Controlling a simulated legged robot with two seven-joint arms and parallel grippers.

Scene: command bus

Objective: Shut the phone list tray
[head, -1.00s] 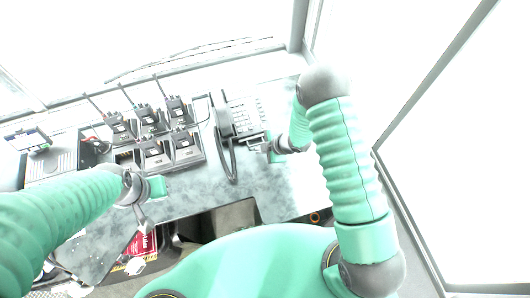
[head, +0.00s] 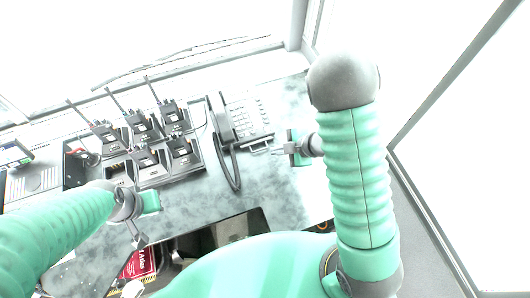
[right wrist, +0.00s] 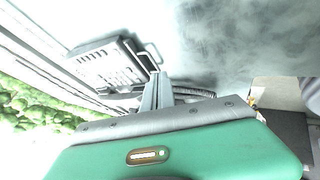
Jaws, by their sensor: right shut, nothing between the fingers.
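The desk phone (head: 247,118) sits on the desk, its handset (head: 222,122) along its left side. The phone list tray (head: 260,148) is a thin pale frame sticking out a little from the phone's near edge. It also shows as a small loop beside the phone in the right wrist view (right wrist: 152,54). My right gripper (head: 281,151) is shut and empty, just right of the tray, with a small apparent gap. Its closed fingers (right wrist: 157,92) point toward the phone in the wrist view. My left gripper (head: 139,238) hangs near the desk's front edge; its finger opening is unclear.
Several radios in chargers (head: 150,150) stand left of the phone. The coiled handset cord (head: 234,172) loops on the desk in front of it. A dark open recess with a red booklet (head: 140,264) lies below the front edge.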

